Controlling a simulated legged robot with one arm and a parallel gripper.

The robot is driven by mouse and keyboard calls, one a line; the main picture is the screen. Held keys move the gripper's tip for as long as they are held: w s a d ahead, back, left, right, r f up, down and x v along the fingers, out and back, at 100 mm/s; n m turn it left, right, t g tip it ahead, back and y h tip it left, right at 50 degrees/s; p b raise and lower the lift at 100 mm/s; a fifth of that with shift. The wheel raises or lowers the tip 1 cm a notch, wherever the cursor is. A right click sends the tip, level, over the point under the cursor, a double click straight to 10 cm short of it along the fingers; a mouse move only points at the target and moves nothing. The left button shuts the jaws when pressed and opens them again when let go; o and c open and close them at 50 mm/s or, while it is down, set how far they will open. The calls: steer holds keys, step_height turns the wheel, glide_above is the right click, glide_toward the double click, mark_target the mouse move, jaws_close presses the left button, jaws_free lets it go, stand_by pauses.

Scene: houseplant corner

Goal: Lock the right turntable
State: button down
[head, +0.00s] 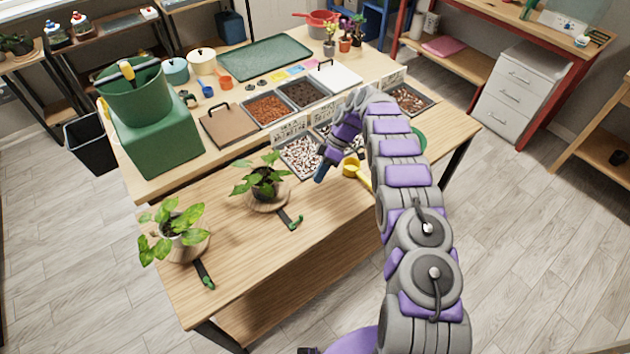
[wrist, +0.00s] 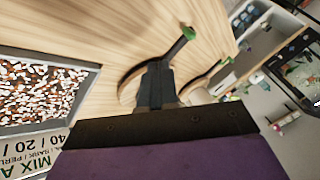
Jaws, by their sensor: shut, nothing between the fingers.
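The right turntable (head: 283,205) is a round wooden disc on the bench, with a potted leafy plant (head: 264,180) on it. Its dark lever with a green tip (head: 291,221) points toward the front right. The left turntable (head: 203,247) bears another plant and has a similar lever (head: 204,276). My gripper (head: 321,171) is shut and empty, above the bench, to the right of the right turntable and apart from its lever. In the wrist view its fingers (wrist: 156,84) overlap dark curved levers, the nearer with a green tip (wrist: 188,34); contact cannot be told there.
Trays of substrate (head: 300,157) stand behind the turntables, and a tray of mix shows in the wrist view (wrist: 38,88). A yellow scoop (head: 355,171) lies right of my gripper. A green pot (head: 134,92) on a green block stands back left. The front bench strip is clear.

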steer(key=b+x, duration=0.1)
steer(key=x, duration=0.8)
steer(key=shift+a+b, duration=0.25)
steer(key=shift+b, duration=0.05)
steer(key=shift+s+r, duration=0.2)
steer(key=shift+s, duration=1.25)
steer(key=shift+s+b, duration=0.3)
steer(key=shift+a, duration=0.15)
steer(key=shift+s+a, duration=0.1)
steer(key=shift+d, duration=0.2)
